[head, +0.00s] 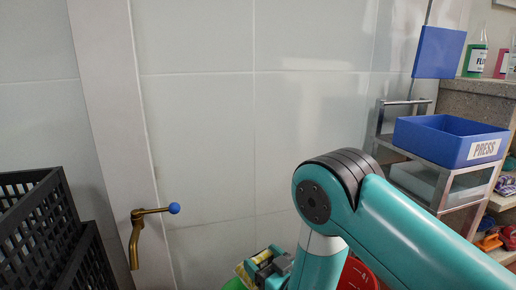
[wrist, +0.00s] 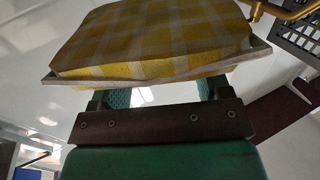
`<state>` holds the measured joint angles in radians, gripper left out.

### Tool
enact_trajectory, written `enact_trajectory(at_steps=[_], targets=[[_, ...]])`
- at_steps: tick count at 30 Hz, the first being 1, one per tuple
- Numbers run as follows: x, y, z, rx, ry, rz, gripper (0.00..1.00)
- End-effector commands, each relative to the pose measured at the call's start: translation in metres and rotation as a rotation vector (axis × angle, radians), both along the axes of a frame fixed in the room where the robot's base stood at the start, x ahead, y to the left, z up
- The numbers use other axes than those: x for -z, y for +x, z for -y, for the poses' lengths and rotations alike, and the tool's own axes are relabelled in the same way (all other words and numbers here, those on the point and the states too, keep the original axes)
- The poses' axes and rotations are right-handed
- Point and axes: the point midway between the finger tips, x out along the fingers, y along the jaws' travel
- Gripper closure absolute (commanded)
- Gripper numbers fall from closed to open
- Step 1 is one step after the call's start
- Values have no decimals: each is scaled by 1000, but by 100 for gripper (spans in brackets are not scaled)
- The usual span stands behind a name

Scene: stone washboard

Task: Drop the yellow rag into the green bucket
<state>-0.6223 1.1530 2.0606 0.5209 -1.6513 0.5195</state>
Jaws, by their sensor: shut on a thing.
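The yellow rag (wrist: 150,45), checked with white, fills the top of the wrist view. My gripper (wrist: 158,85) is shut on it; the cloth covers the fingertips. In the head view my gripper (head: 264,266) is low at the bottom edge, partly hidden by my arm, with a bit of the yellow rag (head: 243,272) at its left. A small green patch (head: 234,285) below the rag at the bottom edge looks like the rim of the green bucket; the rest is out of frame. I cannot tell whether the rag is directly above the bucket.
A brass tap (head: 136,240) with a blue knob sticks out from the wall, left of my gripper. Black crates (head: 40,230) stand at the far left. A red round thing (head: 358,274) is partly behind my arm. A blue bin (head: 430,140) sits on a rack at right.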

Motion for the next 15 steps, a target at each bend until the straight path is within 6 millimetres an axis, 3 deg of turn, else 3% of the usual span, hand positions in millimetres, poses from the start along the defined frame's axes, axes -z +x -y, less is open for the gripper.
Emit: enact_trajectory(at_steps=[1,8,15], targets=[[10,-1,-4,-7,1,3,56],[17,-2,-9,-15,3,2,56],[44,-2,-8,-14,1,2,56]])
